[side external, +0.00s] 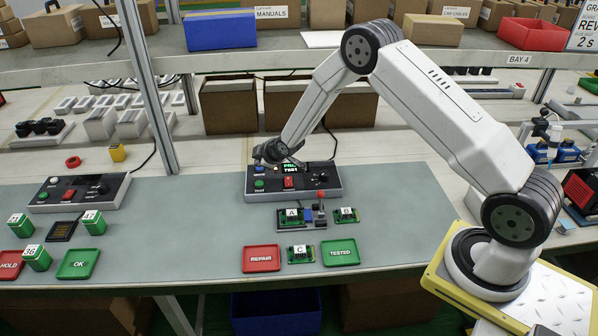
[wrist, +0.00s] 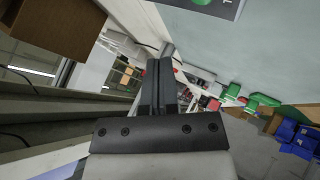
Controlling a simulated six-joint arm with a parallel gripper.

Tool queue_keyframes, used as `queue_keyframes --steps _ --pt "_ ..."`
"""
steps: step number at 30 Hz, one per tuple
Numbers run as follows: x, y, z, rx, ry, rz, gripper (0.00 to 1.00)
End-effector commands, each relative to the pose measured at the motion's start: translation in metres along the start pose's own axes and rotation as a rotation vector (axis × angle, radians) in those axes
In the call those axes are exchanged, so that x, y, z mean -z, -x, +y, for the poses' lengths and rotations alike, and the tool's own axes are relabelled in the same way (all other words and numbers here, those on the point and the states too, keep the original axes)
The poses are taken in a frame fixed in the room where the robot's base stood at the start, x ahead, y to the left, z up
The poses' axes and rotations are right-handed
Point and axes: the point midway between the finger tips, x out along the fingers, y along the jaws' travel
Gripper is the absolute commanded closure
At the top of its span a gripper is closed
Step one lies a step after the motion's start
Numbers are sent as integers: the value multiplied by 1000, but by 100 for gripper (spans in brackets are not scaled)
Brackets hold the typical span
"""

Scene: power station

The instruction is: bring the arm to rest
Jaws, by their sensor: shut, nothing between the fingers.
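My gripper (side external: 262,156) is at the back left of the black test console (side external: 330,190), close to its top; I cannot tell whether it touches. In the wrist view its two dark fingers (wrist: 159,66) are together with nothing between them. The console has a small lit screen (side external: 291,169), a blue button, a red button and a green button. Green board A (side external: 292,216) sits in a fixture with a red-knobbed lever (side external: 320,197) in front of the console. Board B (side external: 346,215) lies right of it, and board C (side external: 300,254) lies nearer the front.
A red REPAIR tray (side external: 261,258) and a green TESTED tray (side external: 341,252) lie empty at the front. Another console (side external: 80,192) and an OK tray (side external: 78,264) are at left. Cardboard bins (side external: 229,104) and a shelf post (side external: 148,85) stand behind. The mat between the stations is clear.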

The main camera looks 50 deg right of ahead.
Motion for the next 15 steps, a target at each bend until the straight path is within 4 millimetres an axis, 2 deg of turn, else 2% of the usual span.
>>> queue_keyframes --steps 8,11,15 --pt "3 9 0 9 -20 -10 100" --pt "5 21 -1 22 -47 -26 100" --pt "9 47 -5 50 -104 -60 100"
